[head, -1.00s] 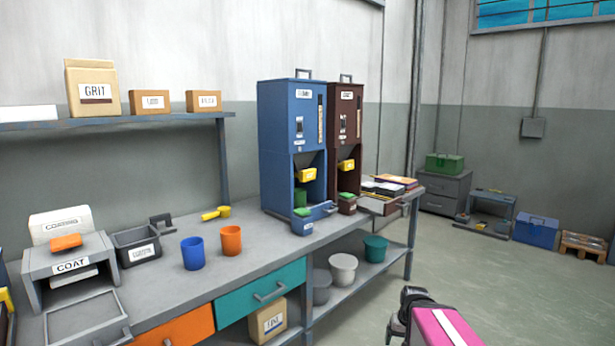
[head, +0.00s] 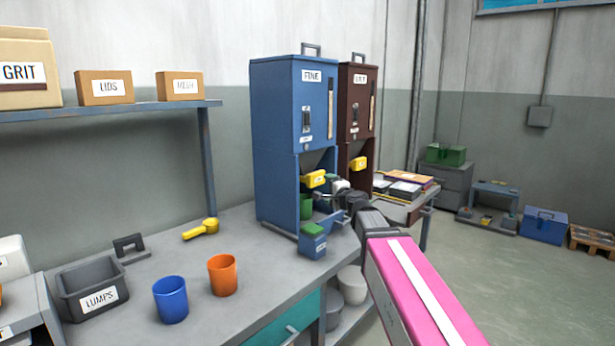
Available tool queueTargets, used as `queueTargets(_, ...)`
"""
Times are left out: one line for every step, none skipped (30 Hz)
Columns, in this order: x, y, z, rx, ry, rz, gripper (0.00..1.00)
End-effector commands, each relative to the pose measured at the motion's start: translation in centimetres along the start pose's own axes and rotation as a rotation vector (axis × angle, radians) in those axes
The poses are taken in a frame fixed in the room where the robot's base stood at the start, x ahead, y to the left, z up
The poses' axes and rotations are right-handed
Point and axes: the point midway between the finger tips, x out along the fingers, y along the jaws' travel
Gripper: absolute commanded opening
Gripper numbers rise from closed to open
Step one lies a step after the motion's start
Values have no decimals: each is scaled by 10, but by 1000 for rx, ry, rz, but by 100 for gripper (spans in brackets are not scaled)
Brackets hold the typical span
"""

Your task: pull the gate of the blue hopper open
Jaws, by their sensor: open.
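The blue hopper (head: 280,110), labelled FINE, stands on the grey bench. Its yellow gate handle (head: 315,179) shows under the upper body, above the open bay. My gripper (head: 326,194) is in front of the bay, just below and right of the yellow handle. It is open and seems to hold nothing. The fingertips are small and partly hidden, so I cannot tell if they touch the handle. A green container (head: 306,206) stands inside the bay under the gate.
A dark red hopper (head: 357,100) with its own yellow handle (head: 358,163) stands close on the right. A small blue box with a green top (head: 313,240) sits before the bay. Blue (head: 171,300) and orange (head: 223,276) cups and a yellow scoop (head: 201,229) are to the left.

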Motion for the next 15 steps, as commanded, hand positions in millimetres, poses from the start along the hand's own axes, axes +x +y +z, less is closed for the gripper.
queueTargets(1, -5, 0, 13, 7, -10, 84)
queueTargets(2, -6, 0, 18, 9, -14, 84)
queueTargets(3, -7, -1, 22, 10, -16, 84)
queueTargets(5, -7, -1, 24, 10, -17, 84)
queueTargets(6, -7, -1, 24, 10, -17, 84)
queueTargets(9, -7, -1, 23, 10, -16, 84)
queueTargets(12, -6, -1, 23, 9, -16, 84)
queueTargets(14, -6, -1, 22, 9, -15, 84)
queueTargets(19, -6, -1, 22, 9, -15, 84)
queueTargets(23, -6, -1, 21, 8, -15, 84)
queueTargets(27, -6, -1, 21, 8, -15, 84)
queueTargets(33, -7, -1, 21, 8, -15, 84)
queueTargets(38, -7, -2, 21, 8, -15, 84)
queueTargets(43, -7, -2, 20, 9, -14, 84)
queueTargets(50, -7, -2, 20, 9, -14, 84)
